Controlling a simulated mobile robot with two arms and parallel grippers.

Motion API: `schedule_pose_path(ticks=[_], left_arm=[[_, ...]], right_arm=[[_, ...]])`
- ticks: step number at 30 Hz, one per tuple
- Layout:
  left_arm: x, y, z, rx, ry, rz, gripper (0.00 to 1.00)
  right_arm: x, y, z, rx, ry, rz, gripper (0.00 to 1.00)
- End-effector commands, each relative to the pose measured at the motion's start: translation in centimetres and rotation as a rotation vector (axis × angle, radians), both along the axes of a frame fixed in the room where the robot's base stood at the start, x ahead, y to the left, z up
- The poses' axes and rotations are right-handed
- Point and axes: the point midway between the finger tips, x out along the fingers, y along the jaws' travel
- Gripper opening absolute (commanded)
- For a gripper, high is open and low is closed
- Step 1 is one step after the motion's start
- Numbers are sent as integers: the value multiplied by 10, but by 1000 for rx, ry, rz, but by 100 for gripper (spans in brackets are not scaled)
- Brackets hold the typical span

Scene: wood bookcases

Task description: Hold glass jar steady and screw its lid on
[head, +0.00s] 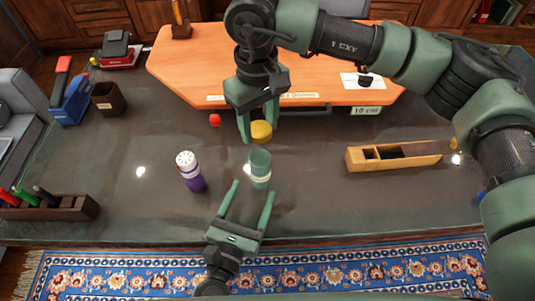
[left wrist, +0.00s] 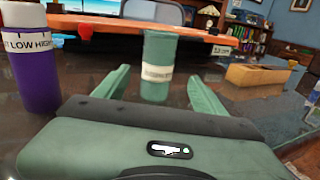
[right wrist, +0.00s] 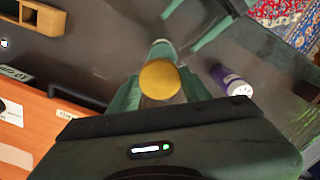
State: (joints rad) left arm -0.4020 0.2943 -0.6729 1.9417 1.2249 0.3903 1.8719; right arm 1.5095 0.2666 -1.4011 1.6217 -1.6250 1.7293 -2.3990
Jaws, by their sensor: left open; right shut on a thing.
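The green glass jar (head: 260,165) with a pale label stands upright on the dark table. My left gripper (head: 252,192) is open in front of it, its fingers pointing at the jar; the left wrist view shows the jar (left wrist: 156,65) beyond and between the fingertips. My right gripper (head: 259,130) is shut on the yellow lid (head: 261,131), held a little above and behind the jar. In the right wrist view the lid (right wrist: 160,79) sits between the fingers and hides part of the jar.
A purple bottle with a white cap (head: 190,171) stands left of the jar. A wooden block plane (head: 394,156) lies to the right. A small red object (head: 215,120) is behind left. An orange board (head: 190,60) spans the back. A pen holder (head: 50,208) is at far left.

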Motion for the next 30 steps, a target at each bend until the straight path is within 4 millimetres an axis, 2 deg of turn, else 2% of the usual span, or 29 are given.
schedule_pose_path(ticks=[12, 16, 20, 30], left_arm=[[1, 3, -3, -31, 15, 18, 70], [7, 1, -3, -30, 15, 19, 70], [24, -5, -2, -31, 12, 20, 70], [84, -26, -2, -31, 13, 20, 70]], right_arm=[[0, 0, 0, 1, 1, 0, 8], [0, 0, 0, 1, 1, 0, 8], [0, 0, 0, 1, 1, 0, 8], [0, 0, 0, 1, 1, 0, 8]])
